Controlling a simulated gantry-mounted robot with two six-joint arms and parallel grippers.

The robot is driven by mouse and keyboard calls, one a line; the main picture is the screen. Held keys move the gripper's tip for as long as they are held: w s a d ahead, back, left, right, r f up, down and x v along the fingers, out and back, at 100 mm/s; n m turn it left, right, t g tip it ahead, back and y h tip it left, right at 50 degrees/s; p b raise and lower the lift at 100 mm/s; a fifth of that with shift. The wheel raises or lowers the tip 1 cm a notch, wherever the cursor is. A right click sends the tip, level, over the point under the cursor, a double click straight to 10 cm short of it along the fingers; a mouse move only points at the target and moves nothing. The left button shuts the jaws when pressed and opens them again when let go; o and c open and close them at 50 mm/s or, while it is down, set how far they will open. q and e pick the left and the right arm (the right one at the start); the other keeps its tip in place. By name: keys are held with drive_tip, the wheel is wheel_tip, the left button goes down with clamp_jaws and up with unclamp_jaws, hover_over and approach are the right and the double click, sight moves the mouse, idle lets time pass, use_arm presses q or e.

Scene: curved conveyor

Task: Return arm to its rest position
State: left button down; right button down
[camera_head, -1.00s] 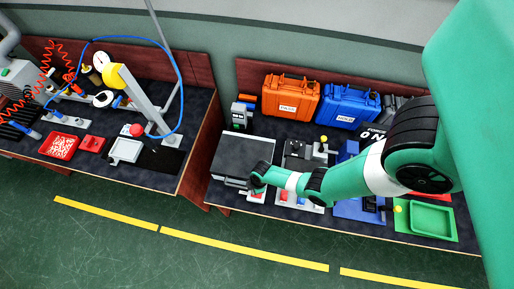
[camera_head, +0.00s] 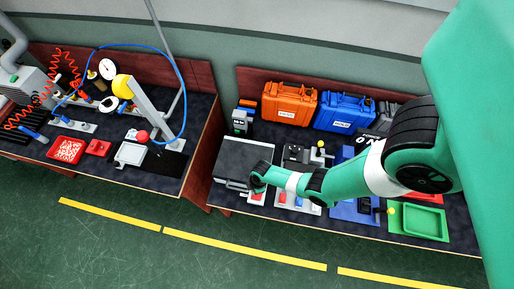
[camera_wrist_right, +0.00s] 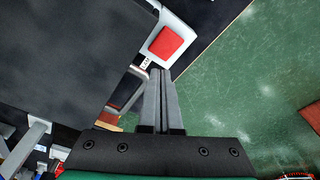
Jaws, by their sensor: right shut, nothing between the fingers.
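My right arm (camera_head: 330,182) is green and reaches leftward over the front of the right bench. Its gripper (camera_head: 254,188) is small and partly hidden at the arm's end, beside the dark flat-topped box (camera_head: 244,155). In the right wrist view the right gripper (camera_wrist_right: 161,75) has its two grey fingers together, with nothing between them. Beyond the fingertips is a red button (camera_wrist_right: 166,43) on a pale housing. I cannot tell whether the fingertips touch it. My left gripper is in neither view.
An orange case (camera_head: 290,103) and a blue case (camera_head: 345,112) stand at the back of the right bench. A green tray (camera_head: 418,222) lies at its front right. The left bench holds a red tray (camera_head: 67,149) and several tools. The green floor (camera_head: 150,255) is clear.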

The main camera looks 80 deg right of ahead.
drive_tip(key=shift+r+p, duration=0.3)
drive_tip(key=shift+r, duration=0.35)
